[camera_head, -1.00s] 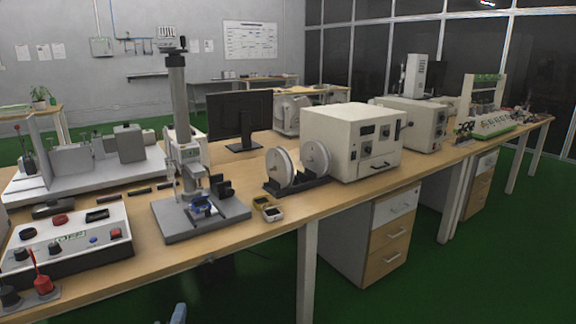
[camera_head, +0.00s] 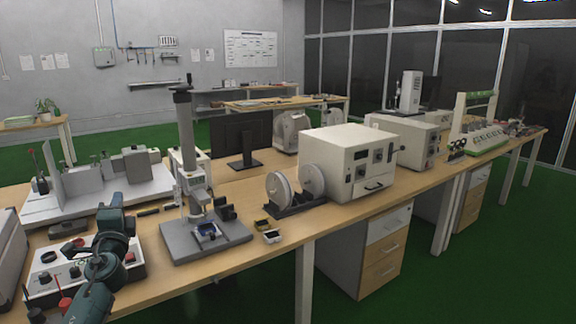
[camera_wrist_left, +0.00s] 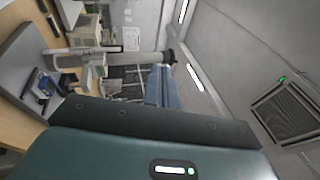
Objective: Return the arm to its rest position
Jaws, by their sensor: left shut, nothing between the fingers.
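My left arm, dark teal, rises from the bottom left of the head view. Its upper end, with the left gripper (camera_head: 117,200), stands in front of the white control box (camera_head: 133,268) and hides part of it. The finger outline is hard to make out there. In the left wrist view the blue-grey fingers (camera_wrist_left: 160,86) are together with nothing between them, beyond the black bar of the teal housing. The grey test stand (camera_head: 188,150) is right of the arm in the head view and also shows in the left wrist view (camera_wrist_left: 105,58). My right gripper is not in view.
The wooden bench (camera_head: 285,238) carries a grey fixture (camera_head: 100,185), a monitor (camera_head: 241,137), a reel holder (camera_head: 297,192) and a cream instrument box (camera_head: 350,150). Two small gauges lie right of the stand. Green floor (camera_head: 235,300) is open in front of the bench.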

